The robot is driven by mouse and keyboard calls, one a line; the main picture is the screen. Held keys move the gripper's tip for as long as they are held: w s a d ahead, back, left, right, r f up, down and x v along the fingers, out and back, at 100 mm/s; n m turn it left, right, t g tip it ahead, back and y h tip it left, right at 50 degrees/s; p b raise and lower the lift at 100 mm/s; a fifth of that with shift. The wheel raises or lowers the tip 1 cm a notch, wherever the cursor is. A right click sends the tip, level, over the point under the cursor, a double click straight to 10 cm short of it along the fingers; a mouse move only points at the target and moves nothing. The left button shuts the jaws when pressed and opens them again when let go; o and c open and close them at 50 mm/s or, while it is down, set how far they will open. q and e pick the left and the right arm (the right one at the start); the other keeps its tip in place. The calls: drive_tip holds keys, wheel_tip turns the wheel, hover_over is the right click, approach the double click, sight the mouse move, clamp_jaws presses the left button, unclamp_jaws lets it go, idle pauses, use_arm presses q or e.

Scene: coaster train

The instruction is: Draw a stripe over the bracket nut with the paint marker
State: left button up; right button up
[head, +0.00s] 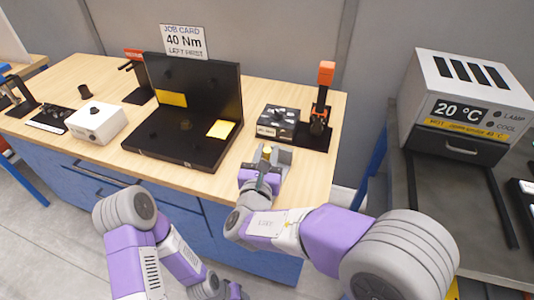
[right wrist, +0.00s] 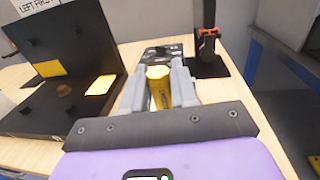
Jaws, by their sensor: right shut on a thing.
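My right gripper (head: 266,158) is near the front edge of the wooden bench, shut on a yellow cylindrical thing, which looks like the paint marker (right wrist: 159,92). The marker stands between the two grey fingers in the right wrist view. The black L-shaped bracket (head: 170,150) lies left of the gripper, with a flat base and an upright back plate. A small dark round thing (head: 186,124) on its base may be the nut; it is too small to tell. The gripper and marker are apart from the bracket. My left arm hangs low in front of the bench; its fingers do not show.
A dark-topped box (head: 277,121) and an orange-handled tool on a black stand (head: 322,112) are behind the right gripper. A white box (head: 97,122) stands left of the bracket. A job card (head: 184,41) reads 40 Nm. A 20 °C oven (head: 459,110) stands at right.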

drive_tip(key=shift+f+b, duration=0.3)
idle(0.5)
drive_tip(key=shift+s+a, duration=0.25)
drive_tip(key=shift+s, duration=0.05)
idle(0.4)
drive_tip(key=shift+r, duration=0.1)
